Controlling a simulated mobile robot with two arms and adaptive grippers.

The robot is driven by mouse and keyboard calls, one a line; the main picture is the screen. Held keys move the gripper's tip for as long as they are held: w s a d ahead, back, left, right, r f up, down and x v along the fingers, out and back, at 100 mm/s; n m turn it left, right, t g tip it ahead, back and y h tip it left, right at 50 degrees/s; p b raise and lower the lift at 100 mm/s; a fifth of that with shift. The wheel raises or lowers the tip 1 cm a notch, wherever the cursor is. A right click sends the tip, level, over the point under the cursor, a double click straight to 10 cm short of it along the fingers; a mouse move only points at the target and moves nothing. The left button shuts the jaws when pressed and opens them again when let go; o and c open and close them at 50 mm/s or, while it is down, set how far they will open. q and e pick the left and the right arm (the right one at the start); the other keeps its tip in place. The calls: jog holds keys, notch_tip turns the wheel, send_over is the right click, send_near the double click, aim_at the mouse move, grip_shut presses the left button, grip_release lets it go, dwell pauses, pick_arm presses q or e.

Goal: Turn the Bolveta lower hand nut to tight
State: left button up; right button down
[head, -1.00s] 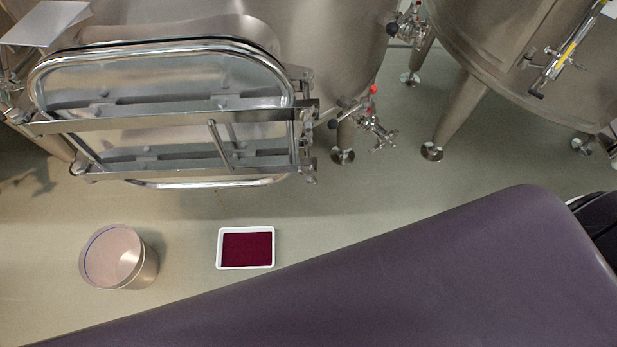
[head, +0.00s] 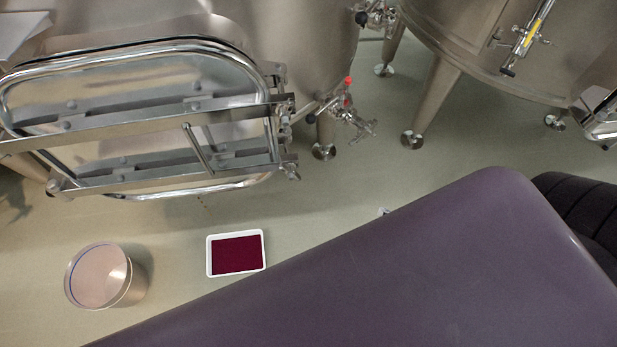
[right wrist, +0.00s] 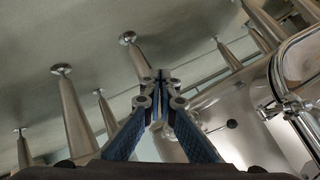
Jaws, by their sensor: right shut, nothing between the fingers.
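A steel vat with an oval door (head: 130,84) stands at the left in the head view. Two metal bars cross the door, and small fittings sit at their right ends, the lower one (head: 291,172) by the lower bar. I cannot tell for certain which fitting is the Bolveta lower hand nut, or how tight it is. My right gripper (right wrist: 160,78) shows in the right wrist view, its blue fingers together and empty, apart from the door, whose rim (right wrist: 282,80) is at the right there. In the head view, at most a small tip shows past my purple body part. My left gripper is out of view.
A red-handled valve (head: 347,100) sticks out right of the door. A second vat (head: 500,45) stands on legs at the right. A white tray (head: 265,252) with a dark red surface and a steel bucket (head: 128,290) are on the floor below. Open floor lies between.

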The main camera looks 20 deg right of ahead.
jog(key=w+a+r+m+t+y, duration=0.1)
jog(key=w+a+r+y, duration=0.15)
jog(key=a+r, duration=0.45)
jog(key=w+a+r+m+t+y, duration=0.1)
jog(key=a+r+y, duration=0.25)
jog(key=r, duration=0.85)
jog(key=h, duration=0.1)
send_near(298, 174)
jog(key=w+d, duration=0.1)
jog(key=w, duration=0.3)
jog(key=a, duration=0.1)
jog(key=w+a+f, duration=0.1)
jog(key=a+f, duration=0.1)
jog(key=shift+w+a, duration=0.15)
jog(key=shift+a, duration=0.15)
jog(key=shift+b, duration=0.3)
jog(key=shift+f+m+t+b, duration=0.15)
jog(key=shift+m+t+b, duration=0.15)
jog(key=shift+t+b, duration=0.1)
jog(key=shift+f+m+t+y+b, duration=0.3)
jog(key=shift+m+t+y+b, duration=0.15)
jog(key=shift+b, duration=0.3)
